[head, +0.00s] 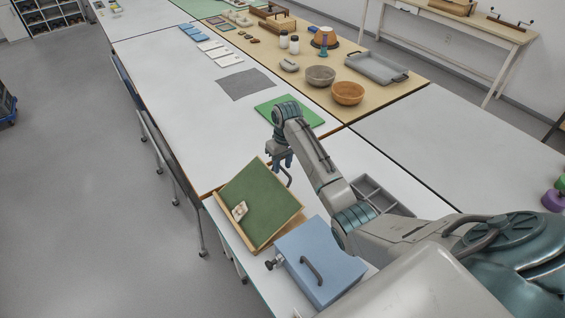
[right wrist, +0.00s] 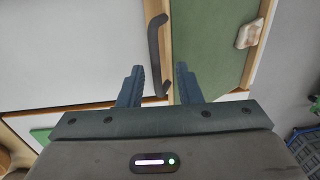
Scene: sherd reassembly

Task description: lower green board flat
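The green board (head: 256,200) has a pale wooden frame and sits tilted on the near white table. A small beige piece (head: 239,210) lies on its lower left part. In the right wrist view the board (right wrist: 217,60) fills the upper right, with the piece (right wrist: 249,34) near its edge. A dark curved handle (right wrist: 154,50) stands along the board's wooden edge. My right gripper (head: 280,160) is above the board's far right edge. In the wrist view its fingers (right wrist: 159,78) are open, with the handle's lower end appearing between them; contact cannot be told. My left gripper is out of view.
A blue box (head: 320,265) with a dark handle and side knob stands close to the board's right. A grey compartment tray (head: 368,192) is behind my right arm. A flat green mat (head: 308,117) lies farther back.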

